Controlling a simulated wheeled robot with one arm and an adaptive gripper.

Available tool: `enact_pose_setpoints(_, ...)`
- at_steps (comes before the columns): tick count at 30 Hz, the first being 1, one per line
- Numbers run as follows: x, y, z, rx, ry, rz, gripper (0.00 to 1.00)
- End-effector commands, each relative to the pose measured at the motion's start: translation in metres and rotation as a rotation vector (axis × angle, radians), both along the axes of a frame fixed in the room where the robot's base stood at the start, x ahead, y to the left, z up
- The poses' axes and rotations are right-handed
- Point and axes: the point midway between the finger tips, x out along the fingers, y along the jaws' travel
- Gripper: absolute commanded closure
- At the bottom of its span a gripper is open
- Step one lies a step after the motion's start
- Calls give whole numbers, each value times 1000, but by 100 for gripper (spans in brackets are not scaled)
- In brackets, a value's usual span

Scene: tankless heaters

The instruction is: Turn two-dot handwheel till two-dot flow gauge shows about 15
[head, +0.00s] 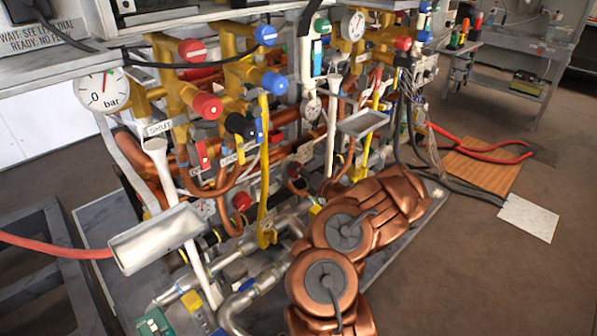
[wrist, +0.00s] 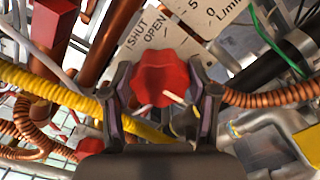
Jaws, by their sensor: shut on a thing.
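In the wrist view a red lobed handwheel (wrist: 163,72) sits between the two fingers of my gripper (wrist: 161,88). The fingers are shut on its left and right sides. A pale line shows on the handwheel's lower face. Just behind it is a light plate (wrist: 180,38) marked SHUT and OPEN. A flow gauge (wrist: 218,14) marked L/min is cut off at the top edge; a 0 and part of a 5 show, but I cannot see a needle or read its value. No two-dot mark is legible. In the head view my gripper is hidden.
Yellow corrugated hose (wrist: 50,88) and copper coils (wrist: 275,96) crowd both sides of the wheel. In the head view, red and blue valve handles, a bar gauge (head: 102,90), a grey tray (head: 158,238) and pipes fill the rack.

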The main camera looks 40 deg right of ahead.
Motion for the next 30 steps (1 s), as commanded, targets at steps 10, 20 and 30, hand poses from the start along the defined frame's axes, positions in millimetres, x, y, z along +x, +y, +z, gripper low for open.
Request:
enact_pose_setpoints(10, 0, -1, 1, -1, -1, -2, 17)
enact_pose_setpoints(20, -1, -1, 1, -1, -1, -2, 16)
enact_pose_setpoints(30, -35, -1, 2, 2, -6, -6, 16)
